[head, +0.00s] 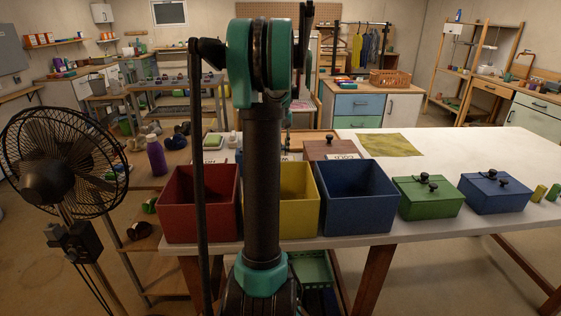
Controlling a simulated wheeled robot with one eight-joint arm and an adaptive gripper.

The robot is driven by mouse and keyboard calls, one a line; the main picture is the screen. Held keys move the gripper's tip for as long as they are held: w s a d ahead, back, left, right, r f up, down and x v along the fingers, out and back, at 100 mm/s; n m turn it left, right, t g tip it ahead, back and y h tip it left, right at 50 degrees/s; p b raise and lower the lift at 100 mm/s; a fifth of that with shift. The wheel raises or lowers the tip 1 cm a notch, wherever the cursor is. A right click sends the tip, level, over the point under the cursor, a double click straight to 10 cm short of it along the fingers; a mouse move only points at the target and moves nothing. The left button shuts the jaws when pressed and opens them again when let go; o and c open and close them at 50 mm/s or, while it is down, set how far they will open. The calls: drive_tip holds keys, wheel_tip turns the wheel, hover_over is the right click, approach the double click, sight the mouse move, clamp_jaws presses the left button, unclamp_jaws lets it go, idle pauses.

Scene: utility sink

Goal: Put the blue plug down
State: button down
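I cannot make out a blue plug in the head view. My gripper is not visible; my own arm stands upright in the middle of the picture and hides part of the table behind it. On the white table's near edge stand an open red bin (199,212), an open yellow bin (299,206) partly behind my arm, and an open blue bin (358,210). Whether anything lies inside them cannot be seen. To the right are a green lidded box (430,204) and a blue lidded box (495,196), both with dark knobs on top.
A black fan (45,175) stands at the left. A purple bottle (156,156) stands left of the red bin. A yellow-green cloth (390,145) lies on the white table (470,150), whose far right is largely clear. Small green-yellow cylinders (539,193) stand at the right edge.

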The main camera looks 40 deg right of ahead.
drive_tip(key=shift+f, duration=2.5)
drive_tip(key=shift+f, duration=0.1)
drive_tip(key=c, duration=1.2)
unclamp_jaws()
wheel_tip(320, 180, up, 12)
drive_tip(key=shift+r, duration=0.15)
